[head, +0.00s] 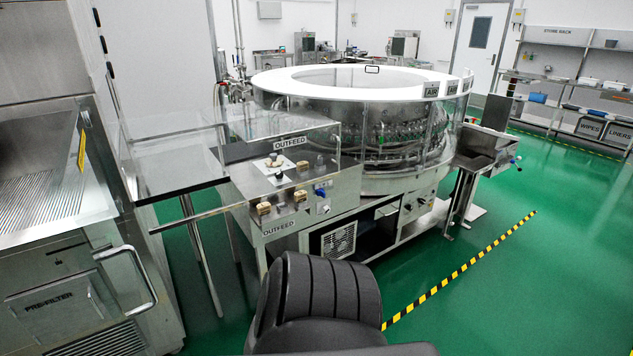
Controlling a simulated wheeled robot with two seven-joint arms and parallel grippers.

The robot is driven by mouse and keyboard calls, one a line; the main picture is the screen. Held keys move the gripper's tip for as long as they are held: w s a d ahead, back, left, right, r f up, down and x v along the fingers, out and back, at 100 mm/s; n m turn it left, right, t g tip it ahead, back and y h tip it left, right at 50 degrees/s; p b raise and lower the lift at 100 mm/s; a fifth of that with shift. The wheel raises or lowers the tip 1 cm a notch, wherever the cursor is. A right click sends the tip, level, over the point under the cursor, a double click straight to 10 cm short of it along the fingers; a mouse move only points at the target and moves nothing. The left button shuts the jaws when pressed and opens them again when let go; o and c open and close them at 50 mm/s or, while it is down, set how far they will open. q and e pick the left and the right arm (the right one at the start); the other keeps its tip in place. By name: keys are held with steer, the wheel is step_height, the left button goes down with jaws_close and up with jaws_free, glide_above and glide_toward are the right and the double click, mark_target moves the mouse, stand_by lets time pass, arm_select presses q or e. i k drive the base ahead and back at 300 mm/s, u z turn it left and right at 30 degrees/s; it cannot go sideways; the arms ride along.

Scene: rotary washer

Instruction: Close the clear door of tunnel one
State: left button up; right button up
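A clear panel (170,168) shows at the left, between a stainless steel cabinet (45,190) and the outfeed end of the round washer. It may be the clear door of tunnel one, but I see no label for tunnel one. I cannot tell its hinge or how far it stands open. A clear cover (262,128) marked OUTFEED sits beside it. Neither of my grippers is in view. A dark grey ribbed part at the bottom middle looks like my own arm.
The round washer (365,135) with its white top ring stands in the middle. A metal bar (200,217) juts out low at the left. Green floor (520,270) is free at the right, beyond yellow-black tape (455,275).

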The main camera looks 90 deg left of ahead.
mark_target(116, 210)
steer(key=i, duration=0.75)
steer(key=u, duration=4.45)
steer(key=i, duration=1)
steer(key=u, duration=1.25)
steer(key=k, duration=1)
steer(key=z, duration=0.45)
